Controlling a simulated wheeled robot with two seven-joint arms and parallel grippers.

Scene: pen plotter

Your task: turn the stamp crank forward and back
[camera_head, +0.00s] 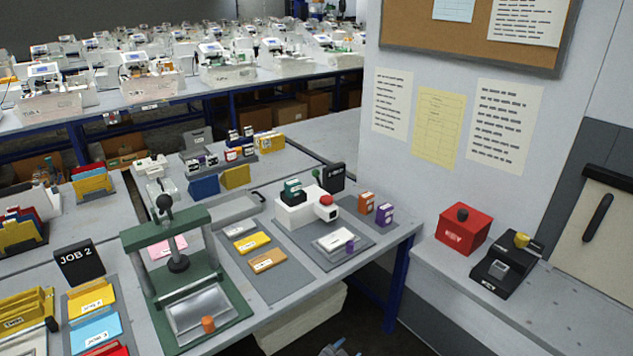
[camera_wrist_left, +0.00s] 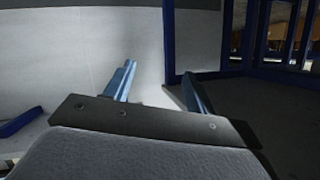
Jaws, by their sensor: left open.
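On the grey ledge at the right of the head view stands a black device (camera_head: 497,278) with a yellow knob (camera_head: 521,240) on an arm at its upper right, which looks like a crank. No label naming it the stamp is readable. A green press (camera_head: 190,285) with a black ball-topped handle (camera_head: 164,203) stands on the table at left. My left gripper (camera_head: 340,349) shows only at the bottom edge of the head view, low and apart from both. In the left wrist view its blue fingers (camera_wrist_left: 155,85) are spread with nothing between them. My right gripper is out of view.
A red box (camera_head: 463,230) with a black knob sits left of the black device. A white machine (camera_head: 305,207) stands on the table beside coloured blocks. The wall (camera_head: 440,170) and a grey panel bound the ledge. The floor gap between table and ledge is open.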

